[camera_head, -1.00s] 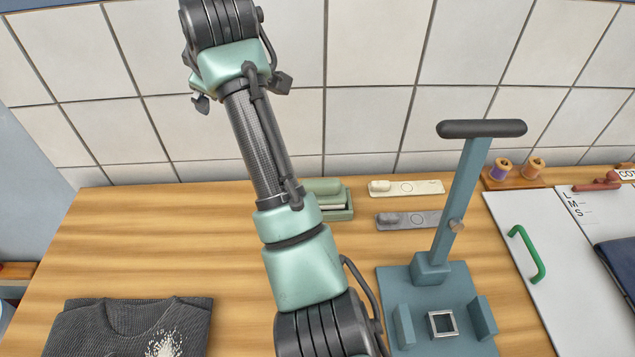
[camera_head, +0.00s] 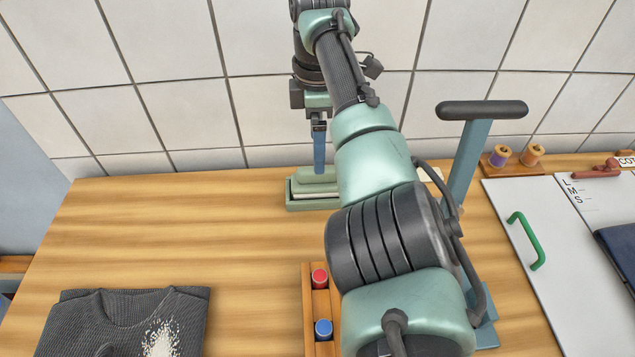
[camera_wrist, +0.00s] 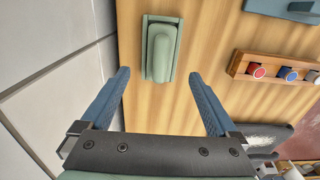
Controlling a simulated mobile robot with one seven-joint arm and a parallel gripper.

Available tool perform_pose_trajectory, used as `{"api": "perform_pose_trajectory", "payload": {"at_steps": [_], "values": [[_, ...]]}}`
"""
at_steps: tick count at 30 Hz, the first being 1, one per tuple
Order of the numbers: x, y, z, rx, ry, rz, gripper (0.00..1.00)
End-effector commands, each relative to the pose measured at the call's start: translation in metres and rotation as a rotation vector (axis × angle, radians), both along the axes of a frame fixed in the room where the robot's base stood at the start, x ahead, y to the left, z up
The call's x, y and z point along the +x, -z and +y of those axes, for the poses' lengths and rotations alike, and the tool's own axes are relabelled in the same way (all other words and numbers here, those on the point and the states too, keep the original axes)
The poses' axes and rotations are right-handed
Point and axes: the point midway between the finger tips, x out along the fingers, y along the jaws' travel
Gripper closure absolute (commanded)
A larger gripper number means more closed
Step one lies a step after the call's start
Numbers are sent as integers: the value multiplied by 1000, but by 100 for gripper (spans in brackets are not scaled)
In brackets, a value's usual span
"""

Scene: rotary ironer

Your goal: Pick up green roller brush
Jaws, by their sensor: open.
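The green roller brush (camera_head: 318,175) is a long rounded green body lying in a shallow green tray (camera_head: 312,204) at the back of the wooden table, near the tiled wall. In the wrist view the brush (camera_wrist: 161,52) lies lengthwise at top centre, in its tray (camera_wrist: 148,75). My gripper (camera_head: 319,150) points down over the brush in the head view, with blue fingers. In the wrist view my gripper (camera_wrist: 161,76) is open and empty, its fingers wide apart to either side of the brush's line. The brush lies beyond the fingertips. The height gap cannot be told.
A wooden rack (camera_head: 308,305) with red and blue caps stands nearer the front. A dark speckled sweater (camera_head: 120,320) lies front left. A blue-grey press with a black handle (camera_head: 482,110) stands to the right. The tiled wall (camera_head: 270,120) is close behind the tray. The left-middle tabletop is clear.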

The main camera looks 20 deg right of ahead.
Motion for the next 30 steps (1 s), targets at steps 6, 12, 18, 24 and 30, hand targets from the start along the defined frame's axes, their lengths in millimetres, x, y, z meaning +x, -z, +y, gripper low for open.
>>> {"api": "perform_pose_trajectory", "payload": {"at_steps": [6,12,18,24,30], "values": [[0,27,0,0,1,-1,5],[-1,44,1,0,2,1,5],[-2,74,1,0,2,0,5],[-1,82,1,-1,1,-3,5],[-1,82,1,-1,1,-3,18]]}}
